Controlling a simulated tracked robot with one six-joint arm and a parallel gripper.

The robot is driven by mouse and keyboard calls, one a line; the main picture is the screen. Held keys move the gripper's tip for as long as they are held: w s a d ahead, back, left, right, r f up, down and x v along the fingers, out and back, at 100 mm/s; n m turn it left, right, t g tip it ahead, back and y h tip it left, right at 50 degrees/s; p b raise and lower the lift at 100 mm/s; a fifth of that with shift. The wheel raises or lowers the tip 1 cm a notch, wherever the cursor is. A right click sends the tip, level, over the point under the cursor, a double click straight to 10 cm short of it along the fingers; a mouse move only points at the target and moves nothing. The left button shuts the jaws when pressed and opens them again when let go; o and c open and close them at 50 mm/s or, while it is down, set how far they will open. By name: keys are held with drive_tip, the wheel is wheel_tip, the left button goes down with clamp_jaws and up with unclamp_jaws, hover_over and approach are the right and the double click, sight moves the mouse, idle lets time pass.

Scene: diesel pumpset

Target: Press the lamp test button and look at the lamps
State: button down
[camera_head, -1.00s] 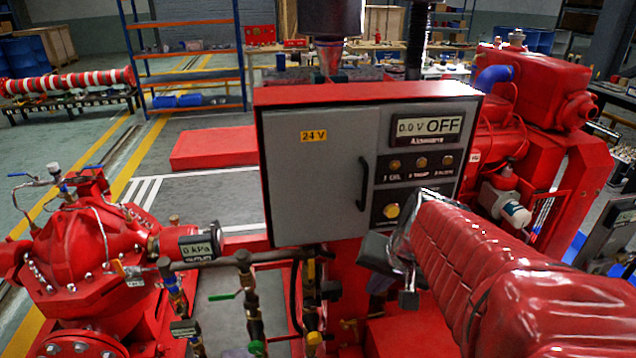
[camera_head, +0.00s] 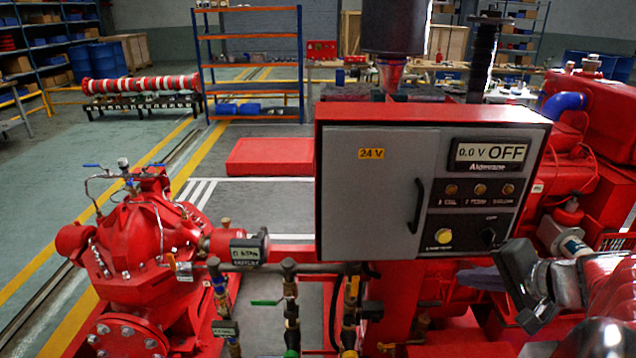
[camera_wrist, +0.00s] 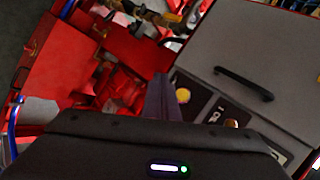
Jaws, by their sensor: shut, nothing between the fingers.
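The grey control box (camera_head: 366,200) with its red frame shows a display (camera_head: 489,153) reading 0.0 V OFF. Three small amber lamps (camera_head: 480,190) sit in a row below it; I cannot tell whether they are lit. A round yellow button (camera_head: 443,236) is at the panel's lower left, beside a dark knob (camera_head: 488,236). The button also shows in the wrist view (camera_wrist: 183,95), just right of my fingers. My gripper (camera_head: 482,279) is shut and empty, below and right of the button and apart from it in the head view. It also shows in the wrist view (camera_wrist: 161,88).
The box's door has a black handle (camera_head: 417,206). A red pump (camera_head: 135,240) with a gauge stands at left. Red engine parts (camera_head: 590,110) crowd the right side. Floor is clear at the far left.

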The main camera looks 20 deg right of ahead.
sight(444, 237)
drive_tip(key=w+d, duration=0.2)
drive_tip(key=w, duration=0.6)
drive_tip(key=shift+w+d, duration=0.25)
idle(0.4)
idle(1.8)
drive_tip(key=shift+w, duration=0.1)
drive_tip(key=shift+w+d, duration=0.1)
drive_tip(key=shift+w, duration=0.1)
drive_tip(key=shift+w+d, duration=0.1)
drive_tip(key=shift+w, duration=0.3)
idle(1.0)
drive_tip(key=shift+s, duration=0.1)
drive_tip(key=shift+s+a, duration=0.2)
drive_tip(key=shift+s, duration=0.5)
